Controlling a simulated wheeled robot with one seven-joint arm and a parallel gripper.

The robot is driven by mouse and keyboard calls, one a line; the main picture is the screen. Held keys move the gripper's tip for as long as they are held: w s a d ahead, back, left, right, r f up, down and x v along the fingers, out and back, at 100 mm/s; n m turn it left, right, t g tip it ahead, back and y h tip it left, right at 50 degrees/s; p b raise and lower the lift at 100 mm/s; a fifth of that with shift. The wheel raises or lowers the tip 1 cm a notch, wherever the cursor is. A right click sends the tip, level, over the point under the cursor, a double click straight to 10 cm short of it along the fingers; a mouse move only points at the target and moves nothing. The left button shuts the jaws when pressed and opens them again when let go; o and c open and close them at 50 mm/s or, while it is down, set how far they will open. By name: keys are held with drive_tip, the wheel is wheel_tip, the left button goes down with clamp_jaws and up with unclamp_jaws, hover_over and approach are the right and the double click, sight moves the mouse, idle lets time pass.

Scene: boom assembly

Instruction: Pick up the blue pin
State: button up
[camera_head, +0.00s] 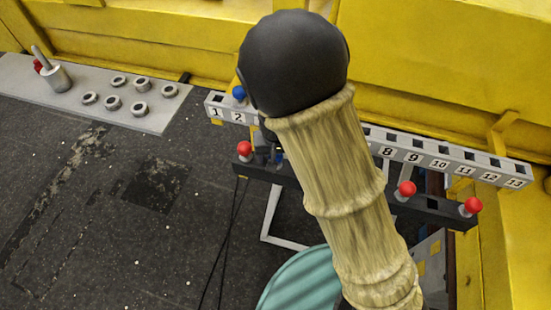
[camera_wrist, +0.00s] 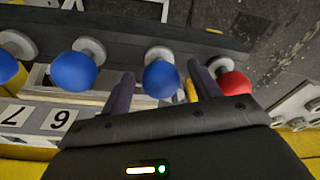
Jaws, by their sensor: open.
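In the wrist view, a round-headed blue pin (camera_wrist: 161,79) stands in a dark bar, between the two fingers of my gripper (camera_wrist: 161,69). The fingers are apart, one on each side of its head, with visible space around it. Another blue pin (camera_wrist: 73,71) stands to the left, and part of a further blue pin (camera_wrist: 8,67) shows at the left edge. A red pin (camera_wrist: 234,88) is just right of the right finger. In the head view my arm hides most of the gripper and these blue pins; one blue pin (camera_head: 239,92) shows on the numbered rail.
The numbered rail (camera_head: 440,163) runs along a yellow wall, behind the dark bar (camera_head: 430,211). Red pins stand in the bar at its left (camera_head: 244,149) and right (camera_head: 406,188). A grey plate (camera_head: 150,118) with several rings and a cup (camera_head: 57,78) lies at upper left.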

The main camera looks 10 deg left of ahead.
drive_tip(key=shift+w+a+f, duration=0.1)
drive_tip(key=shift+w+f, duration=0.1)
drive_tip(key=shift+f, duration=0.75)
drive_tip(key=shift+r, duration=0.1)
drive_tip(key=c, duration=1.2)
drive_tip(key=shift+r, duration=0.1)
wheel_tip(320, 180, up, 10)
drive_tip(key=shift+f+b, duration=0.1)
drive_tip(key=shift+b, duration=0.3)
